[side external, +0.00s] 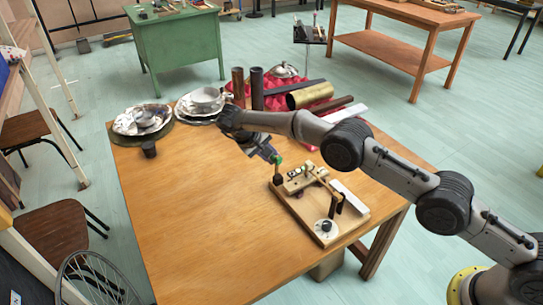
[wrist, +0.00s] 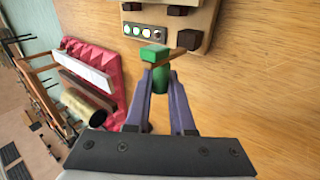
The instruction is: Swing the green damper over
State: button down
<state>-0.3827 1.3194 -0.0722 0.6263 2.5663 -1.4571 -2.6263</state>
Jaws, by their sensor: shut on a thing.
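My gripper (wrist: 160,84) is shut on the green grip, with one purple-grey finger on each side. In the side view my gripper (side external: 272,156) reaches down to the damper from the upper left. The bar's pivot is unclear.
The device carries a panel of round buttons (wrist: 145,32), a white dial with a black knob (side external: 326,227) and a white bar (side external: 350,196). Behind are a brass tube (side external: 309,95), dark pipes and pink foam (wrist: 95,68). Metal dishes (side external: 142,119) stand back left.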

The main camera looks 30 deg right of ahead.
jog(key=c, duration=0.8)
grip_release()
jog(key=shift+o, duration=0.2)
jog(key=shift+a+r, duration=0.25)
jog(key=shift+r, duration=0.15)
notch_tip(320, 180, up, 9)
jog(key=a, duration=0.1)
jog(key=shift+f, duration=0.15)
jog(key=shift+s, duration=0.1)
